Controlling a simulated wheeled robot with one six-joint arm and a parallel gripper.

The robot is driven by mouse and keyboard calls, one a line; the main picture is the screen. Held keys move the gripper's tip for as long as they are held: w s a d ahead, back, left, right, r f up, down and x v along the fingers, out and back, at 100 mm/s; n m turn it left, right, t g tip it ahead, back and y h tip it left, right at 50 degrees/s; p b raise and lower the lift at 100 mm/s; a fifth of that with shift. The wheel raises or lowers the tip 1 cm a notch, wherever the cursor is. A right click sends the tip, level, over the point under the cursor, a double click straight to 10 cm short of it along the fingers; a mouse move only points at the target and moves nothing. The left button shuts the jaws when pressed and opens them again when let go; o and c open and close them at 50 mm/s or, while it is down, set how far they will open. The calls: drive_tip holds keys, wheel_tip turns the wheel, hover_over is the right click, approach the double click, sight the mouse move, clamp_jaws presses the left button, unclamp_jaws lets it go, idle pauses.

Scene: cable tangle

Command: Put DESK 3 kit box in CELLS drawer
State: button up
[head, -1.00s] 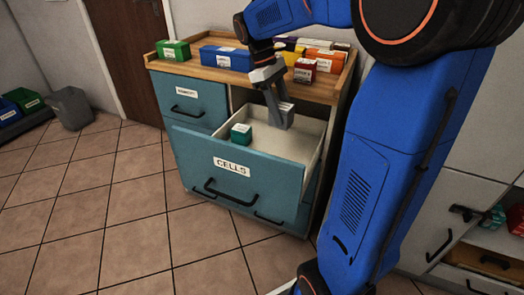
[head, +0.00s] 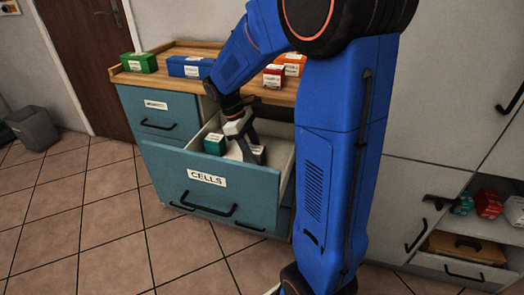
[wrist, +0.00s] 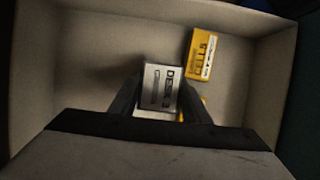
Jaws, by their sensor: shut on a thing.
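The DESK 3 kit box (wrist: 157,86) is between the fingers of my gripper (wrist: 158,103) in the wrist view, its white label facing the camera. My gripper (head: 250,152) is shut on it and reaches down inside the open CELLS drawer (head: 205,190). The drawer is teal with a white CELLS label and a black handle. In the head view the drawer front and my gripper hide most of the held box. I cannot tell whether it touches the drawer floor.
A green box (head: 214,144) stands in the drawer near its front left. A yellow box (wrist: 202,54) lies in the drawer beside the held box. The wooden cabinet top (head: 178,84) bears several boxes, including a green one (head: 138,63). Drawer walls surround my gripper.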

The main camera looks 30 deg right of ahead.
sight(262, 148)
drive_tip(key=d, duration=0.3)
drive_tip(key=shift+w+d, duration=0.35)
drive_tip(key=shift+w, duration=0.05)
drive_tip(key=shift+f, duration=0.6)
drive_tip(key=shift+f, duration=0.1)
drive_tip(key=o, duration=1.2)
drive_tip(key=shift+w+r, duration=0.1)
drive_tip(key=shift+r, duration=0.2)
drive_tip(key=w+a, duration=0.2)
drive_tip(key=w, duration=0.1)
drive_tip(key=w+a, duration=0.5)
drive_tip(key=w, duration=0.1)
drive_tip(key=shift+w+a+r, duration=0.3)
drive_tip(key=shift+w+r, duration=0.05)
